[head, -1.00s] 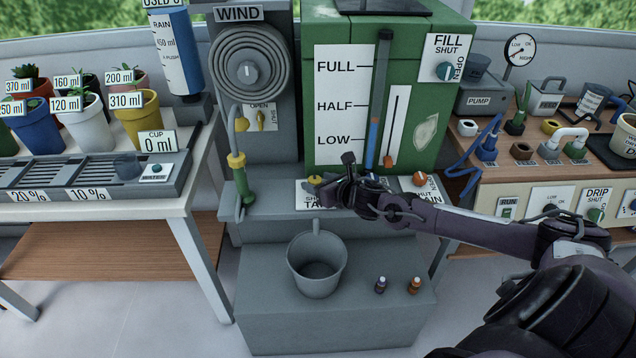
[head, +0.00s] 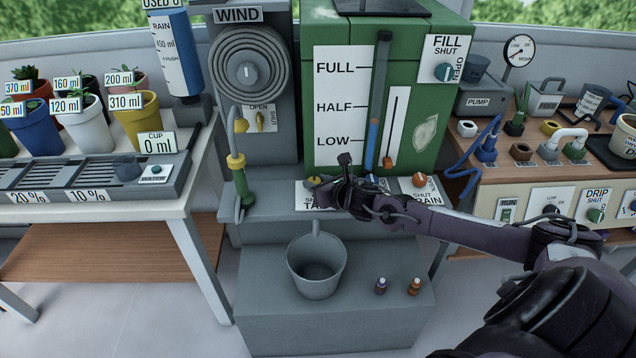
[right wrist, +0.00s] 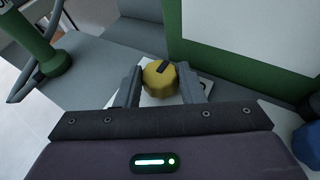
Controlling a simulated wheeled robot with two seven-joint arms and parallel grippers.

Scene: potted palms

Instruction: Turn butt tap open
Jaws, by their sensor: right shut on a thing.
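The butt tap is a yellow knob (right wrist: 160,78) with a dark pointer mark, on a white plate at the foot of the green water butt (head: 420,120). In the head view the knob (head: 314,181) shows only in part behind my right gripper (head: 326,190), and its label is partly covered. In the right wrist view my right gripper (right wrist: 160,90) has one finger on each side of the knob and is shut on it. The pointer mark lies toward the knob's far side there. My left gripper is not in view.
A grey bucket (head: 317,268) stands on the lower step below the tap, with two small bottles to its right. An orange drain knob (head: 419,180) is right of the tap. A green hose nozzle (head: 244,188) hangs at left. Benches flank both sides.

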